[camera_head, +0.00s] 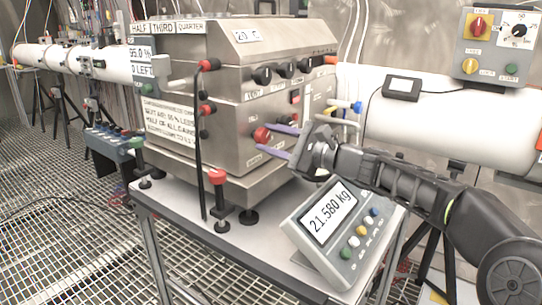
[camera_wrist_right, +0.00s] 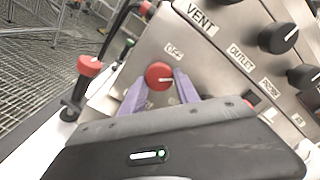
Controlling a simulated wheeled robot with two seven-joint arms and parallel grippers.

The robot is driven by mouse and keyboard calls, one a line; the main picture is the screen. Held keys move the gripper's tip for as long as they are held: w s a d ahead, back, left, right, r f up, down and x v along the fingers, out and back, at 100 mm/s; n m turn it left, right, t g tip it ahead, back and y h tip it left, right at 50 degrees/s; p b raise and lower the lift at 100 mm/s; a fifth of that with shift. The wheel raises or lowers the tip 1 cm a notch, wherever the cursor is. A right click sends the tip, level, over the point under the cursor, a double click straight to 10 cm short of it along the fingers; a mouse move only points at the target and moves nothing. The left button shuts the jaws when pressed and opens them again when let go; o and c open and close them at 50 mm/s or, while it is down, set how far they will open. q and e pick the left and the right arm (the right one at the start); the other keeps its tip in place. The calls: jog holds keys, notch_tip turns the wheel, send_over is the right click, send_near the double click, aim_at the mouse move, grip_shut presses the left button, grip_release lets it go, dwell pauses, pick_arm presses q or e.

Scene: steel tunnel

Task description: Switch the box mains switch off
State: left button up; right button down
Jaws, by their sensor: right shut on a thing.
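A steel box (camera_head: 175,105) stands on a white-topped table, with a sloped upper panel and a lower front face. A red round knob (camera_head: 262,135) sits on the lower left of that front face; it also shows in the right wrist view (camera_wrist_right: 159,75), with a pale mark on it. The label beside it is too small to read surely. My right gripper (camera_head: 274,139) comes from the right, its two purple fingers on either side of the red knob and shut on it. The fingers cover the knob's sides. My left gripper is not in view.
Black knobs (camera_head: 262,74) run along the panel above, near the VENT label (camera_wrist_right: 200,19). A scale display reading 21.580 kg (camera_head: 330,215) stands under my right arm. A red-topped post (camera_head: 219,178) rises at the table's left front. A white pipe (camera_head: 440,115) runs behind.

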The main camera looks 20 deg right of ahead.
jog(key=n+b, duration=0.6)
jog(key=b, duration=0.1)
jog(key=shift+f+n, duration=0.2)
jog(key=shift+n, duration=0.1)
jog(key=n+b, duration=0.2)
jog(key=n, duration=0.1)
jog(key=shift+r+b, duration=0.2)
jog(key=shift+b, duration=0.15)
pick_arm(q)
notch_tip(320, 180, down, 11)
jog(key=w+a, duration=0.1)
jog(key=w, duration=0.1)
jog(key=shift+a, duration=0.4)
pick_arm(e)
jog(key=shift+n, duration=0.5)
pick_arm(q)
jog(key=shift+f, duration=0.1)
pick_arm(e)
jog(key=shift+r, duration=0.1)
jog(key=c, duration=0.9)
grip_release()
pick_arm(q)
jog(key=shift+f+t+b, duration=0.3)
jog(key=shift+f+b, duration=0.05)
jog(key=shift+b, duration=0.2)
pick_arm(e)
jog(key=v, duration=0.7)
jog(key=shift+s+d, duration=0.25)
jog(key=shift+d, duration=0.05)
